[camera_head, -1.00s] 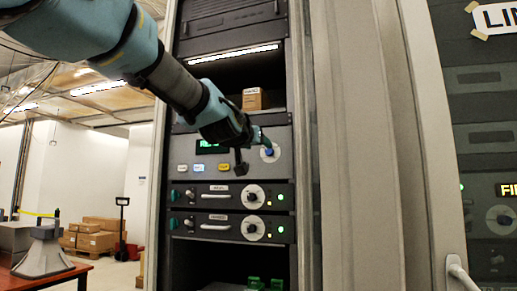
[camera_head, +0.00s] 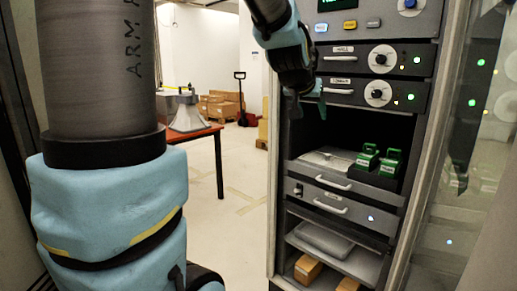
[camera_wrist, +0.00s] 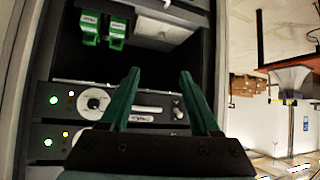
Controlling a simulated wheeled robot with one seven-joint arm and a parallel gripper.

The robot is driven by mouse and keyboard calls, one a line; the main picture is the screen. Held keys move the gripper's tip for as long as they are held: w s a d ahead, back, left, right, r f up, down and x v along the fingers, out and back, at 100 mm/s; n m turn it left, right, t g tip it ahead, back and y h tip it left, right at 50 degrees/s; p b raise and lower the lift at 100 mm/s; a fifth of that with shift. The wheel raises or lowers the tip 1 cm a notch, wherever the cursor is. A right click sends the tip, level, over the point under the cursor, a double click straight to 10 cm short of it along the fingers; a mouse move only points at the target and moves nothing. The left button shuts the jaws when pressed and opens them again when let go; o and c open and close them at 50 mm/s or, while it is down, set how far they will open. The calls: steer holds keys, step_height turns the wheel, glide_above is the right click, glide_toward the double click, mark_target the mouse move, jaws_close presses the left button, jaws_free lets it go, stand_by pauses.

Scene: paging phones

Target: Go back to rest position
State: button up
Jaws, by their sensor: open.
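My gripper (camera_head: 309,106) is at the left edge of the equipment rack (camera_head: 284,190), in front of the lower knob module (camera_head: 338,91). In the wrist view its two green fingers (camera_wrist: 159,72) stand apart with nothing between them. Behind the fingers are a knob module (camera_wrist: 150,108) with a pale handle and the dark open bay. Large parts of my own arm fill the left of the head view.
Two green devices (camera_head: 378,160) sit on a rack shelf above drawers with handles (camera_head: 333,182). Brown boxes (camera_head: 308,268) lie lower down. A glass door (camera_head: 450,200) stands at right. A red-topped table (camera_head: 195,134) is at left; open floor (camera_head: 240,200) lies between.

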steer(key=s+a+f+n+g+y, duration=0.2)
steer(key=s+a+f+g, duration=0.1)
steer(key=s+a+f, duration=0.5)
steer(key=s+a+f+n+g+y, duration=0.2)
steer(key=s+a+f+g, duration=0.2)
steer(key=s+a+f, duration=0.4)
steer(key=a+f, duration=0.4)
steer(key=f, duration=0.1)
steer(key=shift+s+a+f+g+y, duration=0.2)
steer(key=shift+a+f+g+y, duration=0.05)
steer(key=shift+a+g+y, duration=0.1)
